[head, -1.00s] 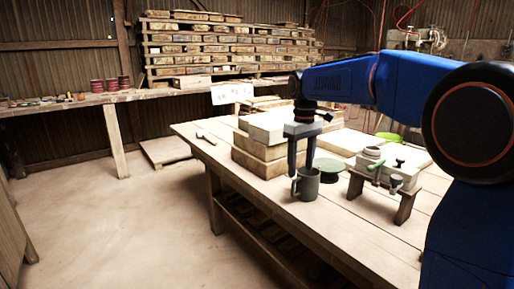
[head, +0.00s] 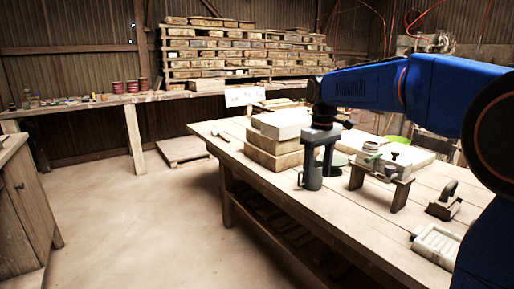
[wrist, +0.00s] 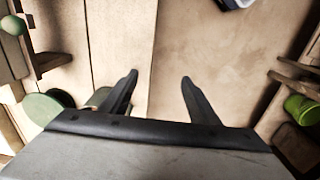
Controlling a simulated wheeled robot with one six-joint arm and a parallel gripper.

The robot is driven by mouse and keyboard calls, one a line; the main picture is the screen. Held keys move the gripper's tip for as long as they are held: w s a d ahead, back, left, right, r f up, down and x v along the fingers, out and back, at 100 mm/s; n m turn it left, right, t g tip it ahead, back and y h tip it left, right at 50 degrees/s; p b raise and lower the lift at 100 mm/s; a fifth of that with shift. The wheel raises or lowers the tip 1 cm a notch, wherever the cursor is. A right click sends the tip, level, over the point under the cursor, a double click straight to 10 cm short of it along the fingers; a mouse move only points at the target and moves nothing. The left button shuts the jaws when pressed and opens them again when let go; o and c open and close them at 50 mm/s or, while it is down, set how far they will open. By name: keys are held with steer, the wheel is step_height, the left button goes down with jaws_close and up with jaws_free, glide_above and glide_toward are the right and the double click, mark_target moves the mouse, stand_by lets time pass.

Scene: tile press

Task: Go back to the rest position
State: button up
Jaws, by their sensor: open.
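My gripper (head: 318,173) points down at the near-left side of the workbench, its two fingers apart with nothing between them. In the wrist view the open fingers (wrist: 158,77) straddle the bench edge, with floor below the right finger. A grey-green mug (head: 312,179) stands upright on the bench by the fingers in the head view. In the wrist view it is mostly hidden behind the left finger. I cannot tell whether finger and mug touch.
Pale blocks (head: 275,150) are stacked behind my gripper. A small stand (head: 381,182) is right of it. A green disc (wrist: 45,108) lies near the mug. A stamp-like tool (head: 445,203) and a pale tray (head: 437,243) are at the right. Floor left of the bench is clear.

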steer(key=s+d+f+m+t, duration=0.1)
steer(key=s+d+m, duration=0.15)
steer(key=s, duration=0.75)
steer(key=s+d+f+m+t, duration=0.15)
steer(key=s+d, duration=0.25)
steer(key=s, duration=0.5)
steer(key=s+d+f+m+t, duration=0.1)
steer(key=s+f, duration=0.4)
steer(key=s, duration=0.2)
steer(key=s+d+f+m+t, duration=0.1)
steer(key=s+d+f, duration=0.1)
steer(key=s+f, duration=0.3)
steer(key=shift+s+d+f+m, duration=0.25)
steer(key=shift+s+f+m, duration=0.05)
steer(key=shift+s, duration=1.4)
